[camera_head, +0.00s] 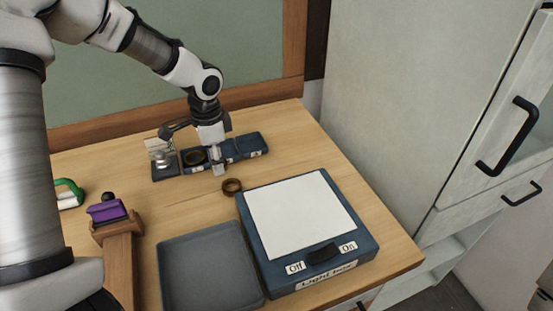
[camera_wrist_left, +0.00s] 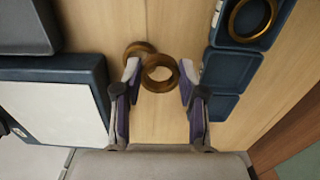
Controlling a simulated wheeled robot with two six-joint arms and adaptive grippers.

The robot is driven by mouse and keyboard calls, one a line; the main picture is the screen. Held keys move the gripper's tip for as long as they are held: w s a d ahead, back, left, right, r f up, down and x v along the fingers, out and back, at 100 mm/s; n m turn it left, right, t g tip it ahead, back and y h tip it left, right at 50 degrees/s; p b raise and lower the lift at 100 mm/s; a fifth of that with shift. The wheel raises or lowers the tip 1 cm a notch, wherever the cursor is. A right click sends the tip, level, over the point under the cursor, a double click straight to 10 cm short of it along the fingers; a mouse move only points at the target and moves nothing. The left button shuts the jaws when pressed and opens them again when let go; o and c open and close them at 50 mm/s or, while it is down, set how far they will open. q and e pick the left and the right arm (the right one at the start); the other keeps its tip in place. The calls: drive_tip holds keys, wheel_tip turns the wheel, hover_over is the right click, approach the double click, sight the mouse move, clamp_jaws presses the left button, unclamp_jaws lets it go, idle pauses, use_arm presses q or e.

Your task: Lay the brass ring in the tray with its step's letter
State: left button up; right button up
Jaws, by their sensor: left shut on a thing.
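My left gripper (camera_head: 218,170) is above the table just in front of the row of small blue trays. In the left wrist view its fingers (camera_wrist_left: 160,80) are closed on a brass ring (camera_wrist_left: 161,73), which sits between the fingertips. A second brass ring (camera_head: 232,187) lies on the table; it also shows partly behind the held one in the left wrist view (camera_wrist_left: 137,49). A larger ring (camera_head: 195,157) lies in one tray. The trays to its right, one at the end (camera_head: 252,143), look empty. The tray letters are too small to read.
A light box (camera_head: 338,255) with a white top and an On/Off switch stands at the front right. A grey tray (camera_head: 205,265) is left of it. A wooden stand (camera_head: 118,228) with a purple block (camera_head: 106,211) is further left. A small silver part (camera_head: 163,160) sits in the leftmost tray.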

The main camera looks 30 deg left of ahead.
use_arm(q)
drive_tip(key=w, duration=0.1)
drive_tip(key=w+a+p, duration=0.1)
drive_tip(key=w, duration=0.1)
drive_tip(key=w+a+p, duration=0.1)
drive_tip(key=w, duration=0.1)
drive_tip(key=shift+w+f, duration=0.2)
drive_tip(key=shift+f, duration=0.05)
drive_tip(key=p, duration=0.2)
hover_over(250, 147)
drive_tip(key=shift+s+d+f, duration=0.1)
drive_tip(key=shift+s+f, duration=0.15)
drive_tip(key=shift+f, duration=0.3)
drive_tip(key=shift+w+f, duration=0.15)
drive_tip(key=shift+w, duration=0.1)
wheel_tip(250, 147, down, 3)
drive_tip(key=shift+s+f+p, duration=0.1)
drive_tip(key=shift+s+p, duration=0.05)
drive_tip(key=shift+p, duration=0.25)
drive_tip(key=shift+f, duration=0.15)
use_arm(e)
drive_tip(key=r, duration=0.4)
drive_tip(key=shift+s+a+r, duration=0.15)
drive_tip(key=shift+a+r, duration=0.2)
drive_tip(key=shift+r, duration=0.05)
use_arm(q)
drive_tip(key=o, duration=0.7)
drive_tip(key=shift+o, duration=0.2)
